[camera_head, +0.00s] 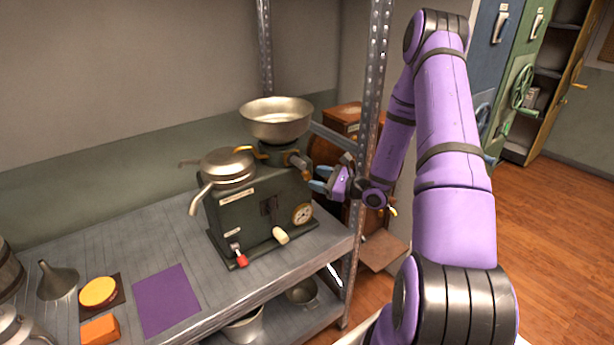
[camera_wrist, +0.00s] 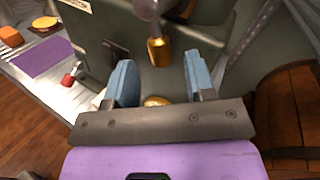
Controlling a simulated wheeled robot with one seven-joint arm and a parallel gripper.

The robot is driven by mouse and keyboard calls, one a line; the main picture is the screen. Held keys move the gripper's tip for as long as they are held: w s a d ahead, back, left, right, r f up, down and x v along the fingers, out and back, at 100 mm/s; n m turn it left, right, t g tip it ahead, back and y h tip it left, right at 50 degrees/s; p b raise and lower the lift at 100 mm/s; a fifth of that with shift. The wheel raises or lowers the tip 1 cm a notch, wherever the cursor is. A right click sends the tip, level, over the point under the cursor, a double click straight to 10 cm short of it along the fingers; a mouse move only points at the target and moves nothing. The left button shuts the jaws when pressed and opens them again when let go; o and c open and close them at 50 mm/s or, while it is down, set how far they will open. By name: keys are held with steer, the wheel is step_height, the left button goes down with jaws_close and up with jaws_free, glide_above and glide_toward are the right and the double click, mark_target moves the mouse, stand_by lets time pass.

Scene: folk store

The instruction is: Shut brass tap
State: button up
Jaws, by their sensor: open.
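The brass tap sits under the wide metal bowl (camera_head: 276,118) on the dark green separator machine (camera_head: 260,215). My gripper (camera_head: 317,179) is at the machine's upper right side, just right of the tap. Its two blue fingers are apart, with nothing held between them (camera_wrist: 159,66). Whether a finger touches the tap cannot be told.
The machine stands on a grey shelf (camera_head: 130,240) with a purple mat (camera_head: 166,300), an orange block (camera_head: 100,330) and a funnel (camera_head: 58,281). A metal rack post (camera_head: 372,95) stands close to my arm. Spouts jut from the machine's left.

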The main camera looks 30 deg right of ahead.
mark_target(306, 179)
steer(key=shift+x, duration=2.15)
steer(key=c, duration=0.9)
